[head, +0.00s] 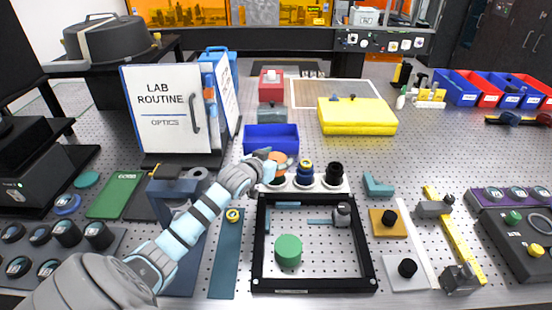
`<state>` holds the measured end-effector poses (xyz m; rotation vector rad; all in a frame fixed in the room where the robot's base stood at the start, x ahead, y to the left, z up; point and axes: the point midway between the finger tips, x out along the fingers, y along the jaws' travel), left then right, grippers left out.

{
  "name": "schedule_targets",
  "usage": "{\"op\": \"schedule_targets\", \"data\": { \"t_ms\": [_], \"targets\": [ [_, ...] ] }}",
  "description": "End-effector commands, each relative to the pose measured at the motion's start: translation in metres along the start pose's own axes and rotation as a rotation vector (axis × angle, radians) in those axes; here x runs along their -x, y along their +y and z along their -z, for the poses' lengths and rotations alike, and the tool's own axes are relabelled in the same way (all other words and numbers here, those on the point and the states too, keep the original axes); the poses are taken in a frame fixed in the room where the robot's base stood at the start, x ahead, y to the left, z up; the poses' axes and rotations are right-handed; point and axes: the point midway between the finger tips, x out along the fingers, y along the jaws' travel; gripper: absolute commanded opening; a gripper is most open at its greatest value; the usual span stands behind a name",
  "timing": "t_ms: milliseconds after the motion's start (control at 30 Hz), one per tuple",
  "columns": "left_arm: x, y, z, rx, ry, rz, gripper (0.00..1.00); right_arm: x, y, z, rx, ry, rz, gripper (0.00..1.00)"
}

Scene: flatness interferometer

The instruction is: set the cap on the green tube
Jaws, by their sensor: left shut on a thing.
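The green tube (288,250) is a short green cylinder standing upright inside a square black frame (313,285). My left gripper (275,168) is up and behind the tube, by the left end of a white holder strip (318,187). It is shut on a small orange round piece (278,157), which looks like a cap. The fingers hide part of this piece, and I cannot tell whether it is clear of the strip. The green tube's top is bare. My right gripper is not in view.
A blue-and-yellow part (304,171) and a black part (334,172) stand on the strip beside my gripper. A blue bin (272,139) is behind. A small grey mount (342,214) stands in the frame's back right. The frame's front right is clear.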

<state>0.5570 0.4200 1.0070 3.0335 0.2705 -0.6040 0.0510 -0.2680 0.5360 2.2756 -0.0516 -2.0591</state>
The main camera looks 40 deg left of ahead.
Motion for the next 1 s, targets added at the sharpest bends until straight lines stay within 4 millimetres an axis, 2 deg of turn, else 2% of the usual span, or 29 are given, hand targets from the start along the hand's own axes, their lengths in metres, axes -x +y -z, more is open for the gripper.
{"op": "schedule_targets", "data": {
  "t_ms": [33,67,200,500,600,667,900,1000],
  "targets": [
    [0.000,0.000,0.000,0.000,0.000,0.000,0.35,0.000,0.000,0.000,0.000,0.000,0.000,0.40],
    [0.000,0.000,0.000,0.000,0.000,0.000,0.54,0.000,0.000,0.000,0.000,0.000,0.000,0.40],
    [0.000,0.000,0.000,0.000,0.000,0.000,0.76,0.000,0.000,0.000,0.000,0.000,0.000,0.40],
    [0.001,0.000,0.000,0.000,0.000,0.000,0.76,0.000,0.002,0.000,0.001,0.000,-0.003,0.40],
    [0.008,-0.001,0.000,-0.003,-0.001,0.001,0.76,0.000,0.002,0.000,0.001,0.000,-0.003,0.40],
    [0.019,-0.001,0.000,-0.006,0.000,0.001,0.76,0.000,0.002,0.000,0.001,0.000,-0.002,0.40],
    [0.086,-0.001,-0.001,-0.015,-0.003,0.000,0.76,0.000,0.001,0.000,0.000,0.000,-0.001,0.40],
    [0.106,-0.002,-0.001,-0.014,-0.003,0.003,0.76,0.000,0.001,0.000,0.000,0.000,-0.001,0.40]
  ]
}}
